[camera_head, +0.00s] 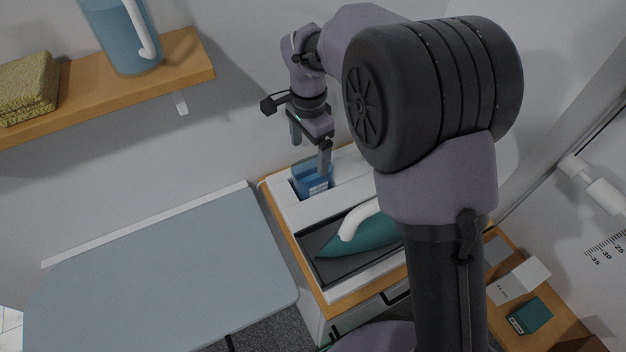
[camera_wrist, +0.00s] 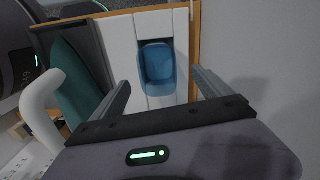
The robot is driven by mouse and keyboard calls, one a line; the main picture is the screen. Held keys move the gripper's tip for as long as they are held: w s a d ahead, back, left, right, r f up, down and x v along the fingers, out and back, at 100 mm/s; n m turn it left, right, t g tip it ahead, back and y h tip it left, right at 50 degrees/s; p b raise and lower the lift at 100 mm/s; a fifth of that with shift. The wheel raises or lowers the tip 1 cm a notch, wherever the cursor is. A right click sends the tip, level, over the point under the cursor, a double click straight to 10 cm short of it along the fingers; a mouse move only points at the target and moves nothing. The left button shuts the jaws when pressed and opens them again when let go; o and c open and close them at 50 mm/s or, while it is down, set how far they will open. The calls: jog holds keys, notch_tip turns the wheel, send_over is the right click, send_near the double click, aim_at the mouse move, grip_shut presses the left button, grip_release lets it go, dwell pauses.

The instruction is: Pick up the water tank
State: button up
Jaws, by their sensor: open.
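The water tank (camera_head: 313,178) is a blue translucent box set in a slot of the white iron station (camera_head: 290,207). In the wrist view the tank (camera_wrist: 158,66) shows between and beyond my two fingertips, apart from both. My gripper (camera_head: 310,152) is open and points down just above the tank in the head view. In the wrist view both fingers of my gripper (camera_wrist: 160,85) are spread wider than the tank, with nothing between them. The lower part of the tank is hidden inside the slot.
A teal iron with a white handle (camera_head: 362,238) rests in the station's dark tray, beside the tank. A grey ironing board (camera_head: 170,275) lies left. A wooden shelf (camera_head: 185,58) above holds a blue jug (camera_head: 122,38) and a folded yellow cloth (camera_head: 28,88). The wall is close behind.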

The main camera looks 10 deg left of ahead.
aim_at(311, 173)
jog(key=f+b, duration=0.1)
jog(key=f, duration=0.2)
jog(key=f+b, duration=0.1)
jog(key=f, duration=0.1)
jog(key=f+b, duration=0.1)
jog(key=f, duration=0.2)
jog(key=shift+d+f, duration=0.25)
jog(key=shift+f, duration=0.1)
jog(key=shift+s+r, duration=0.1)
jog(key=shift+r, duration=0.05)
jog(key=shift+c, duration=0.7)
jog(key=c, duration=1.5)
